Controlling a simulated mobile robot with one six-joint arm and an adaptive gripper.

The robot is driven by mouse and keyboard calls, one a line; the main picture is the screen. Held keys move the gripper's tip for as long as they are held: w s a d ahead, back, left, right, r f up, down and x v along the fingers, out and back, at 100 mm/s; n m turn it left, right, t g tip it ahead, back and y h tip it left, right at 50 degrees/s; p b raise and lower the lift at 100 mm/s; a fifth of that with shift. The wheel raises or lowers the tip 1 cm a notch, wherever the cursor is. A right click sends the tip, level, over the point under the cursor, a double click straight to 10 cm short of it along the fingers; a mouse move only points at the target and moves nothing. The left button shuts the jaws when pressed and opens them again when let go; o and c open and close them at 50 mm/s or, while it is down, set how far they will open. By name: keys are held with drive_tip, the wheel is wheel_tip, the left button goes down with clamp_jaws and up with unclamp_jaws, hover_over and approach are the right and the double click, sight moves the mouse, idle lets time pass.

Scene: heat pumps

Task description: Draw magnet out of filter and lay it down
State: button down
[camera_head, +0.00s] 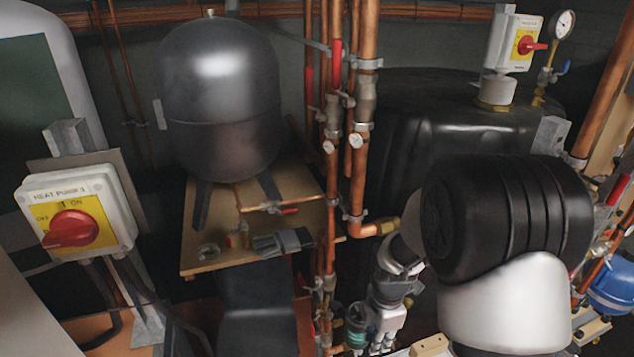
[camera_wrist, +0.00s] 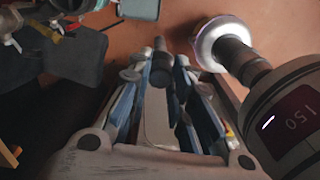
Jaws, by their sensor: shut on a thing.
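In the wrist view my gripper (camera_wrist: 163,62) has its two blue-padded fingers closing in on a dark, short cylindrical piece (camera_wrist: 162,70), which I take to be the magnet. It sits between the fingertips. The filter cannot be clearly told apart in either view. In the head view my arm reaches down beside the copper pipes at lower right of centre, and its wrist hides most of what lies beneath.
A grey cylinder with a lit display (camera_wrist: 295,125) and a bright ring (camera_wrist: 222,42) lie right of the fingers. Vertical copper pipes (camera_head: 367,120) stand close left of my arm. A grey tank (camera_head: 220,95) and a switch box (camera_head: 75,215) are further left.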

sight(374, 356)
drive_tip(key=w+f+m+b, duration=0.1)
drive_tip(key=f+m+b, duration=0.1)
drive_tip(key=m, duration=0.1)
drive_tip(key=shift+w+f+m+b, duration=0.3)
drive_tip(key=shift+w+f, duration=0.05)
drive_tip(key=shift+f, duration=0.05)
drive_tip(key=shift+s+f+m+b, duration=0.25)
drive_tip(key=shift+m+b, duration=0.3)
drive_tip(key=shift+m, duration=0.25)
drive_tip(key=f+m+b, duration=0.1)
drive_tip(key=m+b, duration=0.1)
drive_tip(key=m, duration=0.1)
drive_tip(key=f+m+b, duration=0.2)
drive_tip(key=m, duration=0.1)
drive_tip(key=f+m+b, duration=0.1)
drive_tip(key=m+b, duration=0.2)
drive_tip(key=m, duration=0.1)
drive_tip(key=shift+s+f, duration=0.3)
drive_tip(key=shift+s, duration=0.1)
drive_tip(key=m+b, duration=0.1)
drive_tip(key=m, duration=0.1)
drive_tip(key=f+m+b, duration=0.1)
drive_tip(key=m, duration=0.1)
drive_tip(key=shift+s+f, duration=0.15)
drive_tip(key=shift+f, duration=0.05)
drive_tip(key=shift+s+m+b, duration=0.1)
drive_tip(key=shift+m+b, duration=0.2)
drive_tip(key=shift+m, duration=0.4)
